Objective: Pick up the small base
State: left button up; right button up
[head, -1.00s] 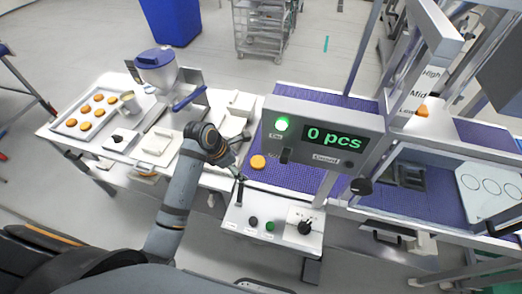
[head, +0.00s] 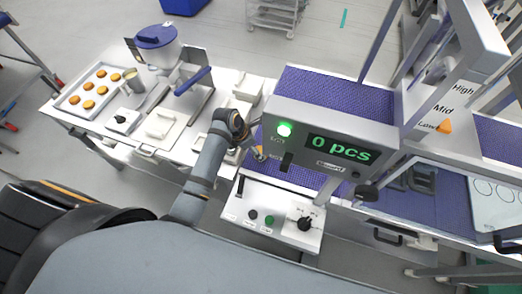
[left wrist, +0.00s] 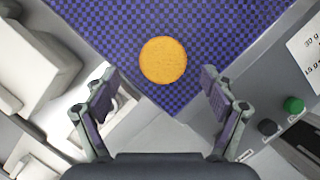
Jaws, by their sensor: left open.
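The small base, a flat round orange-brown disc (left wrist: 164,60), lies on the blue checked belt (left wrist: 105,20) near its corner in the left wrist view. In the head view the small base (head: 259,154) shows only partly beside my left gripper (head: 252,150), at the left end of the belt. In the left wrist view my left gripper (left wrist: 160,100) is open and empty. Its fingers stand wide apart, with the base between and beyond their tips, apart from both. My right gripper is not in view.
A counter panel (head: 325,143) reading "0 pcs" stands over the belt, close right of my left gripper. A control box (head: 270,215) with knobs is in front. A white table (head: 185,125) at left holds a tray (head: 69,103) of several rounds, a hopper (head: 158,43) and pale boxes.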

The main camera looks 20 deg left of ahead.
aim_at(260, 150)
pick_arm(q)
jog(key=shift+d+x, duration=0.25)
jog(key=shift+x, duration=0.9)
jog(key=shift+d+f, duration=0.15)
jog(key=shift+f, duration=0.3)
jog(key=c, duration=0.9)
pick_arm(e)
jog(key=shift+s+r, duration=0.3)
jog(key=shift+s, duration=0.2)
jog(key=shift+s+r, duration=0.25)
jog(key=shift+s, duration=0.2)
pick_arm(q)
jog(key=shift+o, duration=0.2)
jog(key=shift+r, duration=0.1)
